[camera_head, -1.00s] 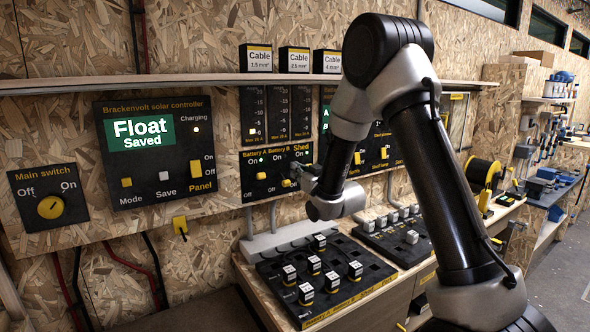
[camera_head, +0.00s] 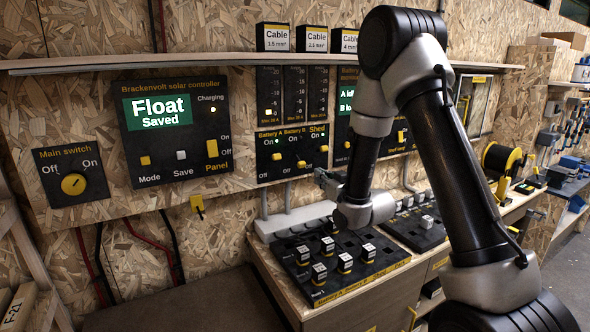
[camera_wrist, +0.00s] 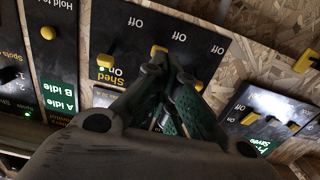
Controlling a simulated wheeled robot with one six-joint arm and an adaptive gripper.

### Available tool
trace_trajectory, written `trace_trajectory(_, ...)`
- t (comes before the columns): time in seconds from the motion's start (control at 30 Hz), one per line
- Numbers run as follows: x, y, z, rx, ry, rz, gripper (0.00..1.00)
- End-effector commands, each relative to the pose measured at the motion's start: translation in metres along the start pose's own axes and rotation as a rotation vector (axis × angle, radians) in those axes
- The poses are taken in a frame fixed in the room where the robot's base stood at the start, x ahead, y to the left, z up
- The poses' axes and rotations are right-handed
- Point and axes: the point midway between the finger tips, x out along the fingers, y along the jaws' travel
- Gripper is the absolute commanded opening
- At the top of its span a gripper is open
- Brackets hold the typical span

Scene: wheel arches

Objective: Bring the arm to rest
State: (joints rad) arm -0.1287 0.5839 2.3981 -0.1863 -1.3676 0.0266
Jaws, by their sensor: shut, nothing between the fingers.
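My arm rises from the lower right of the head view and bends down at its elbow (camera_head: 402,40). My gripper (camera_head: 322,178) is shut and empty, just below the battery and shed switch panel (camera_head: 290,140). In the wrist view the closed fingertips (camera_wrist: 168,60) point at the same panel (camera_wrist: 205,48), which appears upside down. In that view they overlap its edge near a yellow switch; whether they touch it cannot be told. In the head view a small gap shows between gripper and panel.
The solar controller (camera_head: 170,150) reads "Float Saved". The main switch (camera_head: 72,184) is left of it. A shelf (camera_head: 200,65) with cable boxes runs above. A bench holds a black tray (camera_head: 300,270) of labelled blocks below my wrist. A cable reel (camera_head: 500,160) stands right.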

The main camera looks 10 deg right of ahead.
Motion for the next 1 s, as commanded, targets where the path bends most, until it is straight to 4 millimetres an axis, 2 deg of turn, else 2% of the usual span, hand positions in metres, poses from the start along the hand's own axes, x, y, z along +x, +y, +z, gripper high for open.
trace_trajectory(0.07,-0.003,0.002,0.032,0.0,-0.134,0.01,0.0)
trace_trajectory(0.1,-0.009,0.004,0.055,0.001,-0.232,0.017,0.0)
trace_trajectory(0.17,-0.025,0.006,0.095,0.005,-0.404,0.03,0.0)
trace_trajectory(0.2,-0.039,0.007,0.115,0.007,-0.519,0.039,0.0)
trace_trajectory(0.27,-0.063,0.01,0.131,0.011,-0.674,0.056,0.0)
trace_trajectory(0.3,-0.082,0.013,0.136,0.015,-0.768,0.069,0.0)
trace_trajectory(0.37,-0.112,0.016,0.136,0.023,-0.902,0.088,0.0)
trace_trajectory(0.47,-0.168,0.019,0.119,0.047,-1.098,0.122,0.0)
trace_trajectory(0.6,-0.255,0.016,0.073,0.097,-1.318,0.163,0.0)
trace_trajectory(0.7,-0.31,0.009,0.036,0.137,-1.413,0.182,0.0)
trace_trajectory(0.8,-0.358,0.001,0.002,0.171,-1.456,0.196,0.0)
trace_trajectory(0.9,-0.396,-0.007,-0.027,0.197,-1.442,0.209,0.0)
trace_trajectory(1.0,-0.416,-0.011,-0.051,0.206,-1.36,0.225,0.0)
